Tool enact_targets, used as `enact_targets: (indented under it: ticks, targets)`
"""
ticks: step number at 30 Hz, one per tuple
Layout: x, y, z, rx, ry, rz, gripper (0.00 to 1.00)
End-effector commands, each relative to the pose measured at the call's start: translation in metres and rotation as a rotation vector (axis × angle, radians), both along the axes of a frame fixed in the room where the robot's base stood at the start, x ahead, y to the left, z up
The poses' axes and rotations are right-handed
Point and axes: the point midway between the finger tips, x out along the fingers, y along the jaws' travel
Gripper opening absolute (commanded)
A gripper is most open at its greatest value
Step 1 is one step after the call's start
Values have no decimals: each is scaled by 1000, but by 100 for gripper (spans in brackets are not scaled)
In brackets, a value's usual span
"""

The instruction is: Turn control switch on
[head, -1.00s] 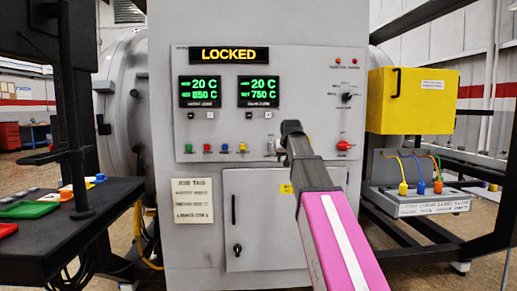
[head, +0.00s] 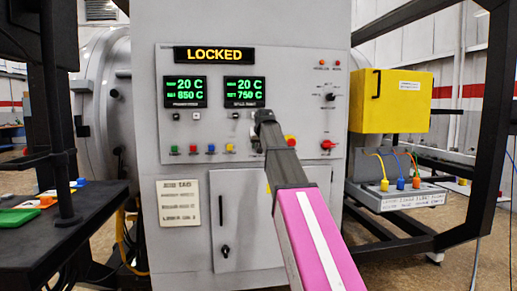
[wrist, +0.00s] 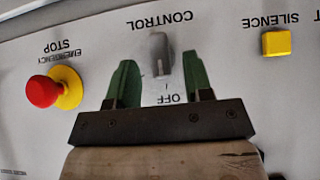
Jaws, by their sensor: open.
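The control switch (wrist: 160,54) is a small grey knob on the panel, between the labels CONTROL and OFF, which show upside down in the wrist view. Its pale pointer line faces the OFF side. My gripper (wrist: 160,80) is open, its two green fingers on either side of the knob in the picture. I cannot tell whether the fingertips touch the knob or the panel. In the head view my gripper (head: 262,118) is at the lower middle of the furnace panel (head: 290,95), and the arm hides part of that area.
The red emergency stop (wrist: 42,91) on its yellow base and the yellow silence button (wrist: 276,43) flank the switch. The display (head: 215,54) reads LOCKED. A red knob (head: 327,144) is further right. A yellow box (head: 405,100) and dark frame bars stand at the right.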

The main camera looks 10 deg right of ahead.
Motion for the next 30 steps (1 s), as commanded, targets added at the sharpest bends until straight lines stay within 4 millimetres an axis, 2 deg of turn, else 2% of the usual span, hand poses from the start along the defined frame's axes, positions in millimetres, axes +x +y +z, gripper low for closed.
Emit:
enact_targets:
  ticks: [6, 17, 20, 21, 22, 30]
  targets:
    - [16, 0, -15, 0, 1, 0, 47]
    - [19, 0, -19, 0, 0, 0, 47]
    - [19, 0, -19, 0, 0, 0, 18]
    - [19, 0, -19, 0, 0, 0, 4]
    - [19, 0, -19, 0, 0, 0, 0]
    - [18, 0, -19, 14, 1, 0, 0]
